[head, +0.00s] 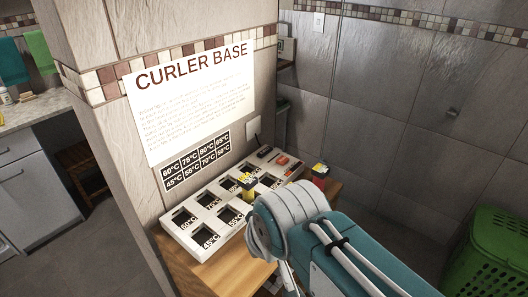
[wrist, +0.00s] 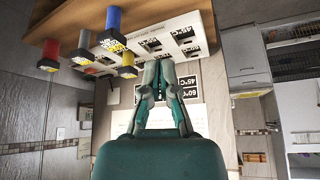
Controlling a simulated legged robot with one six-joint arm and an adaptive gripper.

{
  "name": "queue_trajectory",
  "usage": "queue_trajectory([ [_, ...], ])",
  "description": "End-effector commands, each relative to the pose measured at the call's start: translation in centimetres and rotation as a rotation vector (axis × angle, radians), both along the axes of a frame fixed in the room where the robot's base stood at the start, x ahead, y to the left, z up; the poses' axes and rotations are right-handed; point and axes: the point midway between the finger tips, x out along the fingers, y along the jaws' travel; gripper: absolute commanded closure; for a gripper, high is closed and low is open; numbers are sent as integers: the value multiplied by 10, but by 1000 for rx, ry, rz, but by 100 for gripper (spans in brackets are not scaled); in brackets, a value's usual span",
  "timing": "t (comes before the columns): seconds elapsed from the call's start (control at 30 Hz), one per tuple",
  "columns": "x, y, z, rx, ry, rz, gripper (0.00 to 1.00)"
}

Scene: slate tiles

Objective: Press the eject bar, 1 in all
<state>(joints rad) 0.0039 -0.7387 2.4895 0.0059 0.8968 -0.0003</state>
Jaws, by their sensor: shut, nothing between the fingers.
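The curler base (head: 190,236) is a white slab on a wooden top, with two rows of dark square wells labelled with temperatures. A small red-orange part (head: 282,160) at its far right end looks like the eject bar, though no label on it is readable. A yellow roller (head: 248,181) stands up from the base. In the wrist view, the base (wrist: 205,20) is at the top. My gripper (wrist: 158,64) is shut and empty there, its tips overlapping the base's edge in the picture; contact cannot be told. My arm hides the fingers in the head view.
A blue roller (wrist: 113,20) shows in the wrist view. A sign (head: 192,100) hangs on the wall behind. A green basket (head: 490,250) stands at right; open floor lies between.

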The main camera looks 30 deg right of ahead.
Motion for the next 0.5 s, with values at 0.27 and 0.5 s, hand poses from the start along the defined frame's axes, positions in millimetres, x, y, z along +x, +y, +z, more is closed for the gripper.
queue_trajectory([
  [0.27, 63, -7, 27, 79, -24, -79, 100],
  [0.5, 135, -26, 45, 162, -63, -170, 100],
])
